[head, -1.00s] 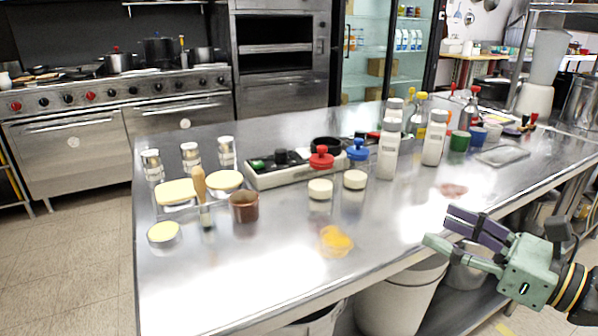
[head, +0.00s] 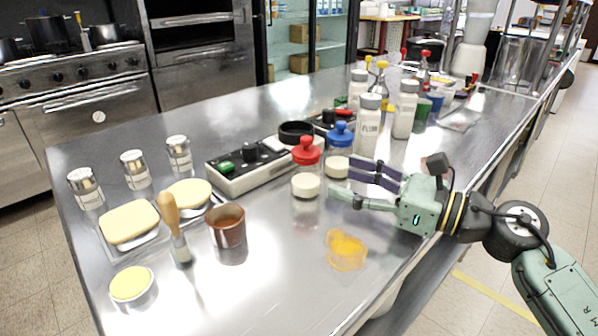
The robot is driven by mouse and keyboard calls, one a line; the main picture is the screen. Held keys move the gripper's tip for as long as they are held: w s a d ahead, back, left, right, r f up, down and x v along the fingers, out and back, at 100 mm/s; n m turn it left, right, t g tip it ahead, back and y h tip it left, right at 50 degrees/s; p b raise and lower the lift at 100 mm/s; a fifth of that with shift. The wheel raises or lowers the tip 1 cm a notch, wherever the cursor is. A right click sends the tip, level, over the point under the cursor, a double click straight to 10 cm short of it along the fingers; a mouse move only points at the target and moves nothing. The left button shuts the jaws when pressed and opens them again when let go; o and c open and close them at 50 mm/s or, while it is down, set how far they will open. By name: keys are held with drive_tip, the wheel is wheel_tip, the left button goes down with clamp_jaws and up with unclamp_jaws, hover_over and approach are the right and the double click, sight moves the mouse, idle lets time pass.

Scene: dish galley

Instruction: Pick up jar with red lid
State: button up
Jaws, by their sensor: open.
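The jar with the red lid (head: 306,170) stands upright on the steel counter in the head view. It is clear, with pale contents low inside and a red knobbed lid on top. My gripper (head: 340,178) is open and empty, its fingers pointing left toward the jar. Its fingertips are a short way right of the jar, with a gap visible between. A similar jar with a blue lid (head: 340,150) stands just behind and to the right, close to my gripper's upper finger; whether they touch I cannot tell.
White bottles (head: 369,118) stand behind my gripper. A yellow-orange spill (head: 346,250) lies in front. A brown cup (head: 227,226), a brush (head: 173,228) and dough trays (head: 130,222) are at left. The front counter is mostly clear.

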sight(321, 171)
drive_tip(key=p+x, duration=0.3)
drive_tip(key=x, duration=0.5)
drive_tip(key=shift+a, duration=0.25)
drive_tip(key=shift+w+a, duration=0.2)
drive_tip(key=shift+c, duration=0.3)
drive_tip(key=c, duration=1.1)
drive_tip(key=shift+c, duration=0.2)
